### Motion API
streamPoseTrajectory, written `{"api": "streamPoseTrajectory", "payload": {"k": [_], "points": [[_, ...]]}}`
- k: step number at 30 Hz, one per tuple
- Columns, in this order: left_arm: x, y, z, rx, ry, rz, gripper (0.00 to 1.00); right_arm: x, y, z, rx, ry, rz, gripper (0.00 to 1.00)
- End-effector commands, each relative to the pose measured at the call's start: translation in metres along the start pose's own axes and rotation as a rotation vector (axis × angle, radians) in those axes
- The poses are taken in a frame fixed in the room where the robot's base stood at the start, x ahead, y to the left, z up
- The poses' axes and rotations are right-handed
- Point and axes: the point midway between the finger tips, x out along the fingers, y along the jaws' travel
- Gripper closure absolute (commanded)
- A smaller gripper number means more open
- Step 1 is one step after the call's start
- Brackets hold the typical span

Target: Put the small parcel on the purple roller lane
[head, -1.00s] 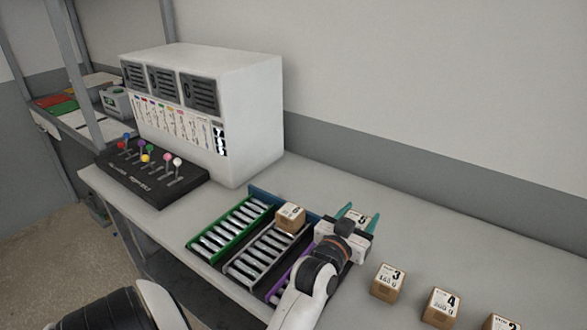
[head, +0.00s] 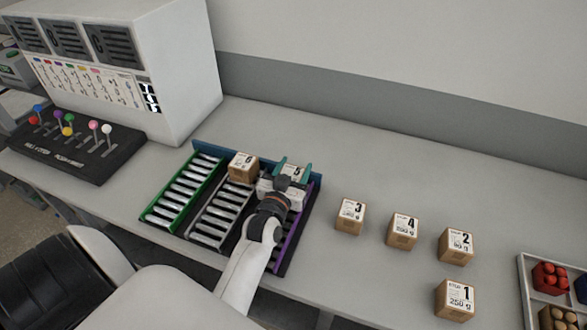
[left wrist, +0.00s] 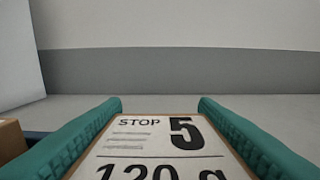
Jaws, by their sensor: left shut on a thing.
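My left gripper (head: 295,168), with teal fingers, is shut on a small brown parcel with a white label (head: 293,173). The left wrist view reads "STOP 5, 120 g" on this label (left wrist: 160,140), between the two fingers. The parcel is at the far end of the purple roller lane (head: 290,240), the rightmost of three lanes. My gripper and arm hide much of that lane, so I cannot tell whether the parcel touches its rollers. My right gripper is not in view.
Parcel 6 (head: 243,167) sits at the far end of the grey lane (head: 214,215), left of my gripper. The green lane (head: 183,190) is empty. Parcels 3 (head: 351,217), 4 (head: 403,232), 2 (head: 456,246) and 1 (head: 455,299) stand on the table to the right.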

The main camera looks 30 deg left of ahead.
Motion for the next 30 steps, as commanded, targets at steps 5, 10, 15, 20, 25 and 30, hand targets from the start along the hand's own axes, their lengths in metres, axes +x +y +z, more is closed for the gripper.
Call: {"api": "streamPoseTrajectory", "payload": {"k": [5,10,15,20,25,30], "points": [[0.000,0.000,-0.003,0.000,-0.002,0.000,0.71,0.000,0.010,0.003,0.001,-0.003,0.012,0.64],[0.000,0.000,-0.004,0.000,-0.002,0.000,0.71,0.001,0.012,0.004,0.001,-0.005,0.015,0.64],[0.000,0.000,-0.006,0.000,-0.001,0.000,0.29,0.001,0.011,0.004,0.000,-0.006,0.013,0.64],[0.000,0.000,-0.006,0.000,-0.001,0.000,0.24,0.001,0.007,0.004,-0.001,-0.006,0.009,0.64],[0.000,0.000,-0.004,0.000,-0.001,0.000,0.24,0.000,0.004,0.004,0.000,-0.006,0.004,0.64],[-0.015,0.000,-0.005,0.000,0.002,-0.001,0.24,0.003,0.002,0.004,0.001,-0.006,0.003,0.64]]}}
